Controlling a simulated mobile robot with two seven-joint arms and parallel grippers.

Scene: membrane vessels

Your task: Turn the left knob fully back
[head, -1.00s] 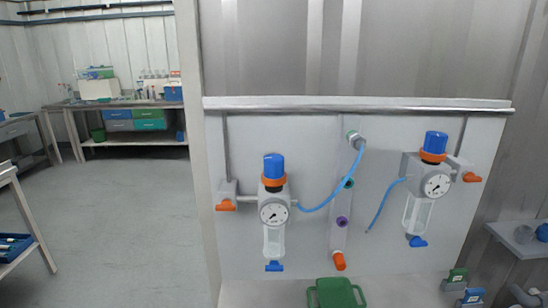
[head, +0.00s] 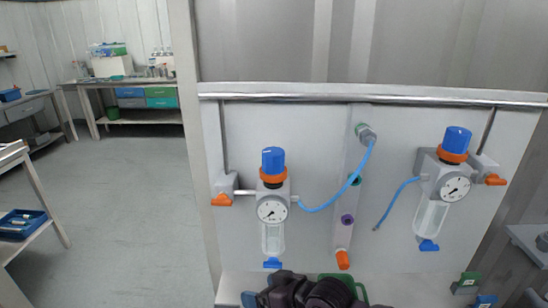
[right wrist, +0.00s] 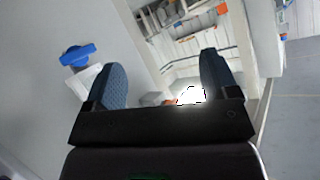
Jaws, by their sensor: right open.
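The left regulator's blue knob (head: 273,160) stands upright on an orange collar (head: 273,176), above a round gauge (head: 271,209) and a clear bowl (head: 272,240) on the wall panel. A blue tap (head: 272,263) is under the bowl. My right gripper (head: 262,297) shows partly as a dark shape at the bottom edge, well below the knob. In the right wrist view the right gripper (right wrist: 162,85) is open, with nothing between its blue-padded fingers. A blue winged handle (right wrist: 77,55) is beside its left finger; I cannot tell whether it is that tap. My left gripper is not in view.
A second regulator with a blue knob (head: 456,140) is on the right. A blue hose (head: 335,196) runs from the left regulator to the central manifold (head: 347,185). An orange lever (head: 221,200) is left of the gauge. A green object (head: 345,282) is partly hidden behind my arm.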

